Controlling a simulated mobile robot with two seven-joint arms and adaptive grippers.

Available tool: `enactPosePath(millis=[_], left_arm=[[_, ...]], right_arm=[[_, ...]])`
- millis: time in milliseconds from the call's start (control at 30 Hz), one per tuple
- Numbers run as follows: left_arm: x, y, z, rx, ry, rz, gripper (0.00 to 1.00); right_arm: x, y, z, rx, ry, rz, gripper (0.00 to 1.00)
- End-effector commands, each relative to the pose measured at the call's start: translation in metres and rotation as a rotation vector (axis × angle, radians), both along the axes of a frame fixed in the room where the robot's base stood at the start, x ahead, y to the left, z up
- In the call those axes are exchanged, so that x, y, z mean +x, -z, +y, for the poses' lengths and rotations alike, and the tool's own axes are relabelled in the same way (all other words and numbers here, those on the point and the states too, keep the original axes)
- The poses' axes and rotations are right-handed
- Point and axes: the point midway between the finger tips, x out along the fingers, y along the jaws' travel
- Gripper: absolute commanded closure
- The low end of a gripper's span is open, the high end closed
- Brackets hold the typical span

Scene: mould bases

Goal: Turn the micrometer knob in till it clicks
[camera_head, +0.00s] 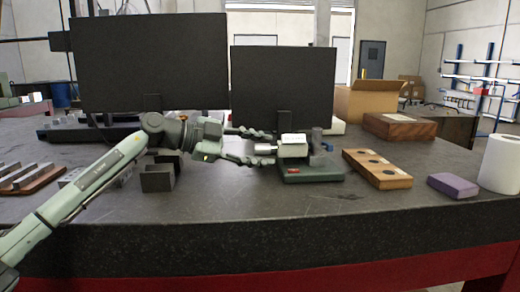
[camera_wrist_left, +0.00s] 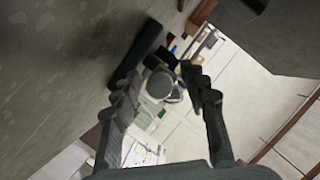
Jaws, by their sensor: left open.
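The micrometer stand has a dark green base (camera_head: 311,171) on the bench, with a pale block (camera_head: 294,147) on it. The micrometer knob (camera_head: 263,148) is a small light-grey cylinder sticking out to the left of the block. My left gripper (camera_head: 270,147) comes from the left with its fingers open, one above and one below the knob. In the left wrist view the knob (camera_wrist_left: 160,84) shows end-on as a round grey face between the open fingers (camera_wrist_left: 163,97). I cannot tell whether either finger touches it. My right gripper is not in view.
Two dark panels, a larger one (camera_head: 150,62) and a smaller one (camera_head: 283,85), stand behind. A dark grey block (camera_head: 157,178) sits below my left wrist. The front strip is clear.

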Motion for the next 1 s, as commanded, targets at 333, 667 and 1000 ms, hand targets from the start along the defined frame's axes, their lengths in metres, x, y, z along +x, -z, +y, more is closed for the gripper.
enactPosePath(millis=[333,667,1000], left_arm=[[0.0,0.0,0.0,0.0,0.0,0.0,0.88],[-0.001,0.001,0.0,0.0,0.002,-0.079,1.0],[-0.001,0.001,0.0,0.0,0.001,-0.471,1.0]], right_arm=[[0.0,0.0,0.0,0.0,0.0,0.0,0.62],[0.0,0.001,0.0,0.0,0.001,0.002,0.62],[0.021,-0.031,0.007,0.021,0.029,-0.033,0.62]])
